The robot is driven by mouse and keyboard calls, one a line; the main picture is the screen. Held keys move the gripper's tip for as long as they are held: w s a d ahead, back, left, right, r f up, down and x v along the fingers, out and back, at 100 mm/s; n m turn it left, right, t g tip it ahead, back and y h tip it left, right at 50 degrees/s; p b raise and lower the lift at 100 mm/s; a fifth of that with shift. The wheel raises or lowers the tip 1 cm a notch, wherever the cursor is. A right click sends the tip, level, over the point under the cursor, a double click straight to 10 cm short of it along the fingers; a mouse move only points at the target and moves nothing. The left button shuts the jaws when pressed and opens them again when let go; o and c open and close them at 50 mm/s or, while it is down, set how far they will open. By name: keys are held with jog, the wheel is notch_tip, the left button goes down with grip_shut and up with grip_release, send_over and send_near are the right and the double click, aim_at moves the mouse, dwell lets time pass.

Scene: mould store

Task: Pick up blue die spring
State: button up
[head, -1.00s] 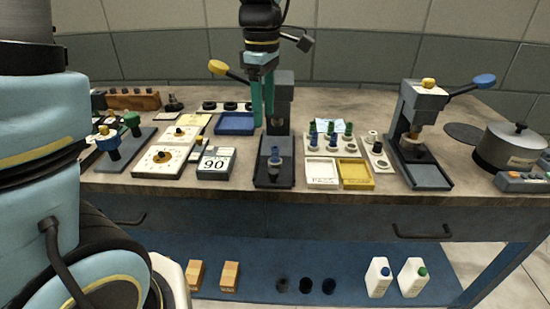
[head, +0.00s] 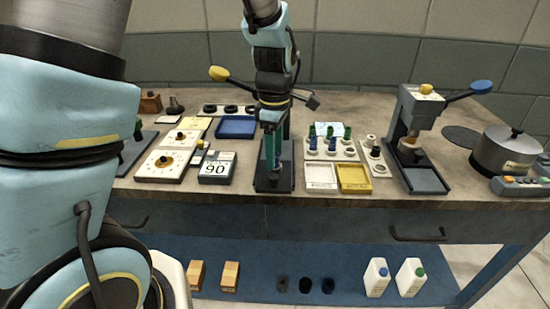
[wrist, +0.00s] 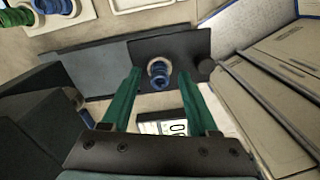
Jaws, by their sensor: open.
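A blue die spring (wrist: 158,75) stands in a pale ring seat on the dark base (wrist: 218,45) of the press in the wrist view. In the head view my gripper hides it. My gripper (wrist: 160,88) is open, its two green fingers pointing toward the spring, one on either side of its line. I cannot tell whether the fingertips reach its height. In the head view my gripper (head: 272,158) is low over the dark press base (head: 273,183). More blue springs (head: 313,144) stand with green springs (head: 347,134) in a pale rack to the right.
A display box reading 90 (head: 216,168) is left of the press. A white tray (head: 321,188) and a yellow tray (head: 354,190) are at its right. A blue tray (head: 236,137) lies behind left. A second press (head: 418,178) and a pot (head: 505,155) stand further right.

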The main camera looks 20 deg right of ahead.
jog(key=shift+f, duration=0.25)
jog(key=shift+c, duration=0.3)
grip_shut()
